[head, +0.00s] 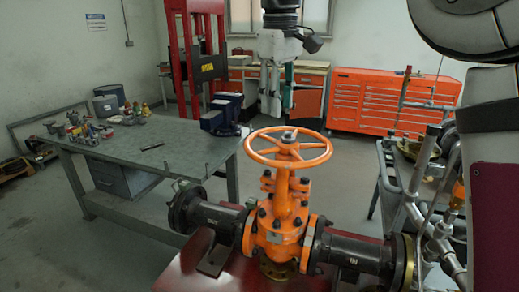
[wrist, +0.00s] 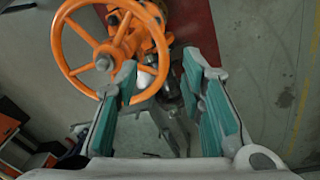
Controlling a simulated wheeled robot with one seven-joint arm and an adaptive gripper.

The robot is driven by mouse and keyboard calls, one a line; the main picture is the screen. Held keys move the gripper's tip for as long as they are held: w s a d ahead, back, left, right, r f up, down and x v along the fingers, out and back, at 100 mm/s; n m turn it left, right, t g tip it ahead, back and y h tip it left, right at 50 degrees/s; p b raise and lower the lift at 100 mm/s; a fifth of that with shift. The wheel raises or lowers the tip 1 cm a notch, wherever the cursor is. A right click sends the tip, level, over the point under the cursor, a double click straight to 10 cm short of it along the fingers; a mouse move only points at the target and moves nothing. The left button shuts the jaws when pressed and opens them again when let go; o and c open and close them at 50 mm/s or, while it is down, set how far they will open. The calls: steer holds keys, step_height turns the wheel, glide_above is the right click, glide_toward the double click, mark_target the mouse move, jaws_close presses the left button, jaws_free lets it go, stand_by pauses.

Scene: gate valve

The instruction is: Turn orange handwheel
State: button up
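The orange handwheel (head: 288,149) sits flat on top of the orange gate valve (head: 279,222) in the head view, with several spokes and a central hub. In the wrist view the handwheel (wrist: 103,47) is at the upper left, just beyond the left fingertip. My gripper (head: 275,108) hangs pointing down above and behind the wheel in the head view. In the wrist view my gripper (wrist: 162,72) shows two teal-padded fingers spread apart with nothing held between them. The left finger overlaps the wheel's rim in that view; I cannot tell whether they touch.
Dark pipes (head: 345,253) flank the valve on a red stand (head: 190,275). A grey workbench (head: 170,150) with a blue vise (head: 222,115) and small items is at left. An orange tool cabinet (head: 380,98) stands behind. A cart with metal pipes (head: 418,185) is at right.

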mark_target(264, 157)
steer(key=w+a+f+n, duration=0.1)
steer(key=w+a+f, duration=0.1)
steer(key=w+a, duration=0.15)
steer(key=shift+g, duration=0.3)
steer(key=f, duration=0.4)
steer(key=f+p, duration=0.1)
steer(key=f, duration=0.3)
steer(key=f+p, duration=0.1)
steer(key=f, duration=0.4)
steer(key=shift+w+d+f, duration=0.1)
steer(key=shift+w+d, duration=0.25)
jaws_close()
